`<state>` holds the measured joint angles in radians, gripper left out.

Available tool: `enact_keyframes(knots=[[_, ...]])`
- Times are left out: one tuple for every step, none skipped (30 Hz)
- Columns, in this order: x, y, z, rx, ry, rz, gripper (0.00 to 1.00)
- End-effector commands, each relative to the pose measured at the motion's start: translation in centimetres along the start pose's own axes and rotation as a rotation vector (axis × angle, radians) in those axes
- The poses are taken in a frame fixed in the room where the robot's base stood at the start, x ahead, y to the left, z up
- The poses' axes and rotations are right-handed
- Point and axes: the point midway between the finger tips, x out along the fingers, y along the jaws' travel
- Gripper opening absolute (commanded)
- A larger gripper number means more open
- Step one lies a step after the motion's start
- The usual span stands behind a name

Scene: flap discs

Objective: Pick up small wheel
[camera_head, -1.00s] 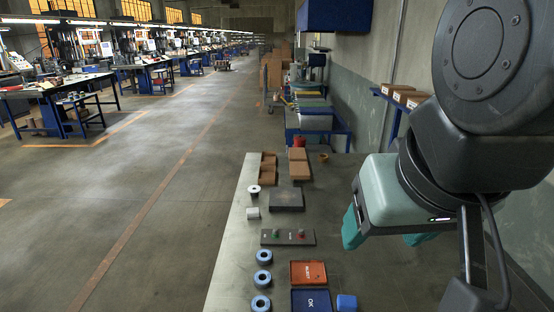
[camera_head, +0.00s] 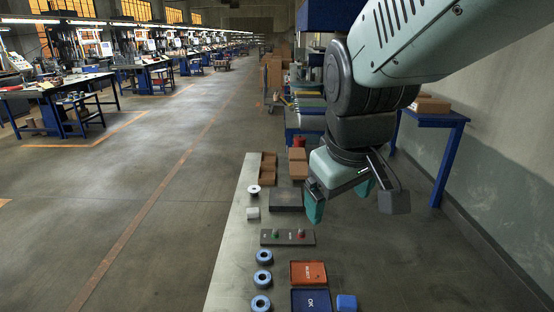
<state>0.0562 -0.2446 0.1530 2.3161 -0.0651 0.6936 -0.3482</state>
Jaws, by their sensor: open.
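I cannot tell for certain which item is the small wheel. Several blue ring-shaped discs with pale centres lie in a column at the front left of the bench: a back one (camera_head: 264,257), a middle one (camera_head: 263,279) and a front one (camera_head: 261,303). A white and dark spool-like piece (camera_head: 254,191) and a white cylinder (camera_head: 252,213) stand farther back on the left edge. My gripper (camera_head: 340,199) has teal fingers, spread apart and empty, above the bench, right of the dark grey block. The bench area behind my gripper is hidden.
A dark grey block (camera_head: 286,200) and a button panel (camera_head: 287,237) lie mid-bench. Brown boxes (camera_head: 298,170) stand behind.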

Motion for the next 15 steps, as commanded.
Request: enact_keyframes(knots=[[2.1,0.1,-1.1,-0.058,-0.024,-0.022,0.89],[3.2,0.1,-1.8,-0.098,-0.032,-0.036,0.89],[4.8,0.0,-2.6,-0.148,-0.04,-0.054,0.89],[6.0,-0.1,-3.2,-0.186,-0.044,-0.069,0.89],[7.2,-0.2,-3.8,-0.222,-0.048,-0.085,0.89],[8.8,-0.4,-4.5,-0.269,-0.05,-0.109,0.89],[10.2,-0.5,-4.9,-0.303,-0.052,-0.128,0.89],[11.4,-0.8,-5.4,-0.338,-0.05,-0.147,0.89],[13.2,-1.1,-5.9,-0.383,-0.048,-0.174,0.89],[14.6,-1.4,-6.3,-0.414,-0.043,-0.194,0.89],[15.9,-1.7,-6.6,-0.445,-0.039,-0.216,0.89],[17.7,-2.2,-7.0,-0.483,-0.029,-0.245,0.89],[19.0,-2.5,-7.3,-0.511,-0.021,-0.267,0.89],[20.4,-3.0,-7.5,-0.537,-0.011,-0.289,0.89],[22.1,-3.6,-7.8,-0.571,0.005,-0.319,0.89]])
